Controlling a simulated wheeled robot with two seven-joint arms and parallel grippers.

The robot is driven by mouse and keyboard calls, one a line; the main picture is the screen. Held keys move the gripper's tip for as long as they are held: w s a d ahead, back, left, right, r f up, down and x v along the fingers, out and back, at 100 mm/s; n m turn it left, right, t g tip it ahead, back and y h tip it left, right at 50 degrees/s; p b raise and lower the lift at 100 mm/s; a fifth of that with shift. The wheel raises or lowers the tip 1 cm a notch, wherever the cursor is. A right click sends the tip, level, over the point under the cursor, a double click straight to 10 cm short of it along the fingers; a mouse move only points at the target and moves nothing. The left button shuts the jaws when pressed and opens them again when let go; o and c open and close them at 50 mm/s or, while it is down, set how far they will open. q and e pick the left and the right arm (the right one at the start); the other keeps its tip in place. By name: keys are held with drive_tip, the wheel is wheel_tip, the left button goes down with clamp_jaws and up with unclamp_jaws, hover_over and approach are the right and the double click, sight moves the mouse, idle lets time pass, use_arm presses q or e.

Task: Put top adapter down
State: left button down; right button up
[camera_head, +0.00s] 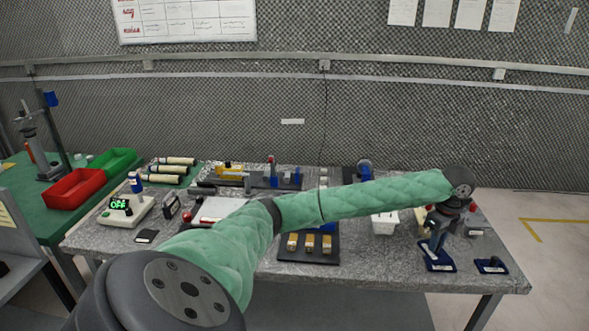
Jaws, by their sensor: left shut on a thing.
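My left gripper (438,226) is at the right end of the table, pointing down, at the end of my green-sleeved arm. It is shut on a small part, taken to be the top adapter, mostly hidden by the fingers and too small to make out. Directly below is a dark blue fixture (440,265) with a flat base and a pale label. Whether the held part touches the fixture cannot be told. A second, smaller blue base (490,266) lies to its right near the table's edge. My right gripper is not in view.
Red (75,190) and green (114,161) bins stand on the left table. The front right tabletop is mostly clear.

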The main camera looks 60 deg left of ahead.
use_arm(q)
drive_tip(key=shift+s+m, duration=0.1)
drive_tip(key=shift+m, duration=0.5)
drive_tip(key=shift+r+m, duration=0.1)
drive_tip(key=shift+m, duration=0.3)
drive_tip(key=shift+d+m, duration=0.1)
drive_tip(key=shift+m, duration=0.7)
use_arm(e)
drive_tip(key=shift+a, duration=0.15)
